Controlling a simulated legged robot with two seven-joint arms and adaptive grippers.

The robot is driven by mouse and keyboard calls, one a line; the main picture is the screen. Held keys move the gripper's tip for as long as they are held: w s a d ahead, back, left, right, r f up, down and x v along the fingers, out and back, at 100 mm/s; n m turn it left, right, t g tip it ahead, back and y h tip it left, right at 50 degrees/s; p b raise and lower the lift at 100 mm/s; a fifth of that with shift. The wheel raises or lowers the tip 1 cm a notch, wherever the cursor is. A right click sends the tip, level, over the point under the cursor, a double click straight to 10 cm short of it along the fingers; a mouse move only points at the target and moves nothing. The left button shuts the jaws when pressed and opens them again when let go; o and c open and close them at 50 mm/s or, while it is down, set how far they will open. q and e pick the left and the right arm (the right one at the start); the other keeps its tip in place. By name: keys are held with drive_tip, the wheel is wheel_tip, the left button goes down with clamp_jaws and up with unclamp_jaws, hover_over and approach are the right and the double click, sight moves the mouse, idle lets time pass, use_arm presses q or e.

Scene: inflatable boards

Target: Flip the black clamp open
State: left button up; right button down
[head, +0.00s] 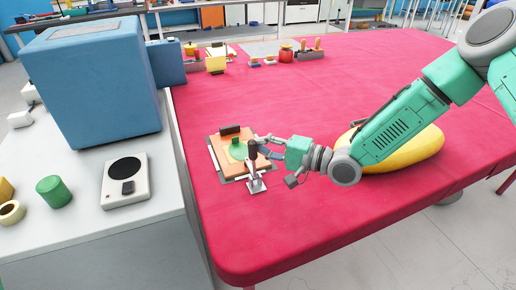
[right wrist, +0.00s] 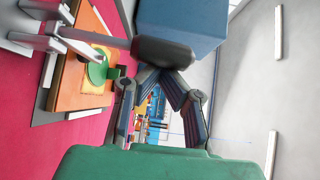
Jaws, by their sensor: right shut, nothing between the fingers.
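The black clamp has a metal base (head: 256,186) at the front edge of an orange block and a black handle (head: 253,149) that stands roughly upright. In the right wrist view the black handle (right wrist: 163,53) sits at the end of a metal lever, just beyond my fingertips. My right gripper (head: 264,151) reaches in from the right at handle height. Its fingers also show in the right wrist view (right wrist: 161,73), shut with nothing between them. They are at or very near the handle; contact is unclear. My left gripper is out of view.
The orange block (head: 229,165) carries a green piece and lies on a grey plate on the pink table (head: 330,225). A yellow inflatable (head: 420,150) lies under my right arm. A blue box (head: 95,85) stands on the left bench. Several small items stand farther back.

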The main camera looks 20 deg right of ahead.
drive_tip(key=s+n+y+b, duration=0.1)
drive_tip(key=b, duration=0.1)
drive_tip(key=s+n+t+y+b, duration=0.1)
drive_tip(key=b, duration=0.1)
drive_tip(key=s+n+t+b, duration=0.1)
drive_tip(key=s+b, duration=0.1)
drive_tip(key=shift+s+f+n+y, duration=0.1)
drive_tip(key=shift+f+n+y, duration=0.2)
drive_tip(key=shift+n+y, duration=0.1)
wheel_tip(320, 180, up, 10)
drive_tip(key=s+d+n+b, duration=0.1)
drive_tip(key=shift+s+f+t+y+b, duration=0.15)
drive_tip(key=shift+s+t+y+b, duration=0.15)
drive_tip(key=shift+s+y, duration=0.1)
idle(0.6)
drive_tip(key=shift+a, duration=0.15)
